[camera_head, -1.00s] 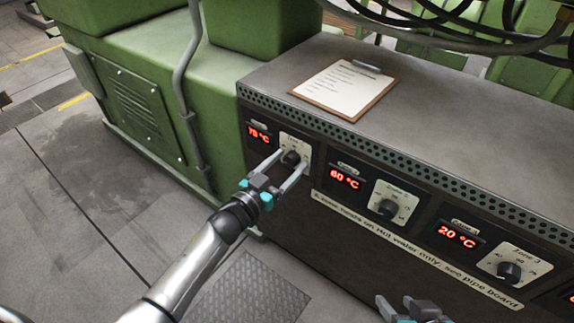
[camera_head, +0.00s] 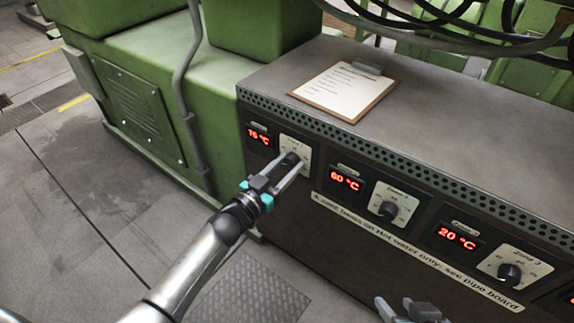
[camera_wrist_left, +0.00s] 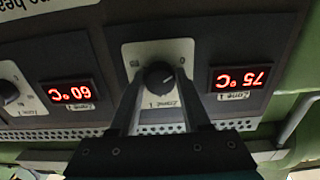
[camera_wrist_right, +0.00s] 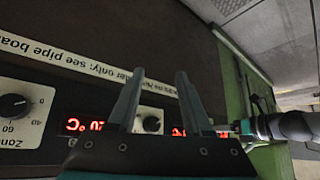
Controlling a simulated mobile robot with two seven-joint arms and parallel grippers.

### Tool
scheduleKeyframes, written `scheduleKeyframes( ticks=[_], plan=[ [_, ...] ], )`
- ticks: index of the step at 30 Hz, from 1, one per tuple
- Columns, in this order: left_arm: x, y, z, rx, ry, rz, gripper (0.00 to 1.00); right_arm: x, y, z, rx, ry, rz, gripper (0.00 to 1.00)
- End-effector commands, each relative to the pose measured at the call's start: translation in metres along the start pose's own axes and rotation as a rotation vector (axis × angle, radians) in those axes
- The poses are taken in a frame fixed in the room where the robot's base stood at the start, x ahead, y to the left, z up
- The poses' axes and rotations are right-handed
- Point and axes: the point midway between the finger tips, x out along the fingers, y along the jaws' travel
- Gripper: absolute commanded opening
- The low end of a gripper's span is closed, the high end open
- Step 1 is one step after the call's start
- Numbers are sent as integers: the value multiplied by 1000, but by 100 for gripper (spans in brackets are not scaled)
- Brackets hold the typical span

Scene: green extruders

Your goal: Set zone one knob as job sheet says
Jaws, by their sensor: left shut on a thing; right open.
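The zone 1 knob (camera_wrist_left: 157,76) is black on a pale plate and shows upside down in the left wrist view. My left gripper (camera_head: 292,160) is shut on this knob, one finger on each side, and its fingers hide part of the plate. The zone 1 display (camera_wrist_left: 240,79) reads 75 °C in red. The job sheet (camera_head: 345,88) lies on a clipboard on top of the cabinet; its writing is too small to read. My right gripper (camera_wrist_right: 157,85) is open and empty, apart from the panel, and shows at the bottom of the head view (camera_head: 412,310).
The zone 2 knob (camera_head: 388,210) is beside the 60 °C display (camera_head: 345,180). The zone 3 knob (camera_head: 509,274) is beside the 20 °C display (camera_head: 457,236). A white label strip (camera_head: 400,247) runs below them. Cables (camera_head: 450,40) hang over the cabinet's back.

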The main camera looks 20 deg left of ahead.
Motion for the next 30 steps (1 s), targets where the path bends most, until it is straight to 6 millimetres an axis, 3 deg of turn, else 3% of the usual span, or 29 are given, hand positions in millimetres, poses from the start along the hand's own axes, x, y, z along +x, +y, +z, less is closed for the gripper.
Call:
scheduleKeyframes(
  ticks=[14, 17, 30],
  plan=[
    [0, 0, 0, 82, -1, -1, 0, -3, 2, 6, 0, -37, 6, 50],
    [0, 0, 0, 146, -1, -1, 0, -8, 8, 1, 3, -49, 22, 50],
    [0, -1, 0, 544, -1, -1, 0, -20, 17, 14, 11, -154, 46, 50]
  ],
)
